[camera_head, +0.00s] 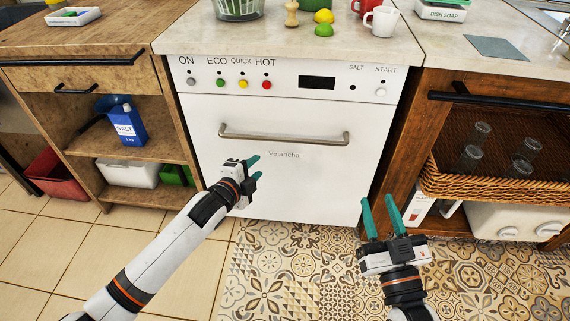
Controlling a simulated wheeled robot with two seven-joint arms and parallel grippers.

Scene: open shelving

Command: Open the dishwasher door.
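The white dishwasher door (290,180) is closed, upright and flush under the control panel (300,78). A grey bar handle (284,138) runs across its upper part. My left gripper (256,167) is in front of the door, below the handle's left half and apart from it. Its green fingers show a small gap with nothing between them. My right gripper (378,205) is at the door's lower right, over the patterned floor in the picture. Its green fingers are spread and empty.
Open wooden shelving with a blue salt box (128,124) is at left. A wicker basket (490,188) with glasses is at right. The tiled floor (300,270) in front is clear.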

